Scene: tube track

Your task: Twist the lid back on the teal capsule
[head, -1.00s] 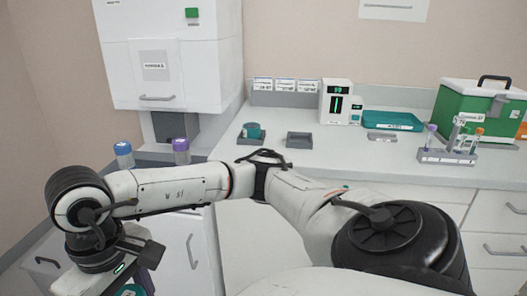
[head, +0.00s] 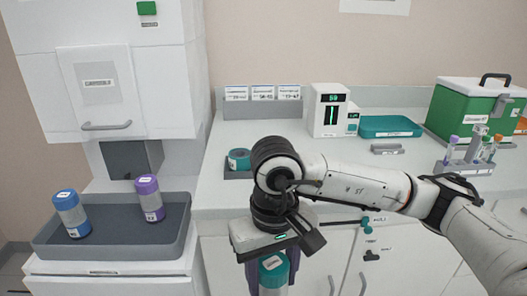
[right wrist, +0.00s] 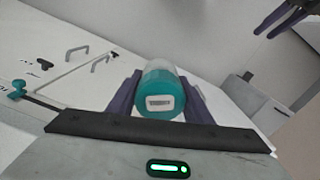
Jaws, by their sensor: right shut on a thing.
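My right gripper (head: 272,278) is shut on the teal capsule (head: 273,265) in front of the counter. In the right wrist view the capsule (right wrist: 160,90) sits between both dark purple fingers, showing a teal wall, a white label and a pale end. Its lower part is cut off in the head view. A short, round teal piece (head: 239,157), which looks like the lid, sits in a dark holder on the counter, partly beside my right arm. My left gripper (right wrist: 286,18) shows at the top right of the right wrist view, fingers apart and empty.
A grey tray (head: 105,252) at left holds a blue capsule (head: 71,214) and a purple capsule (head: 150,199). A white device (head: 328,110), a teal tray (head: 390,126), a tube rack (head: 470,166) and a green box (head: 465,108) stand along the counter.

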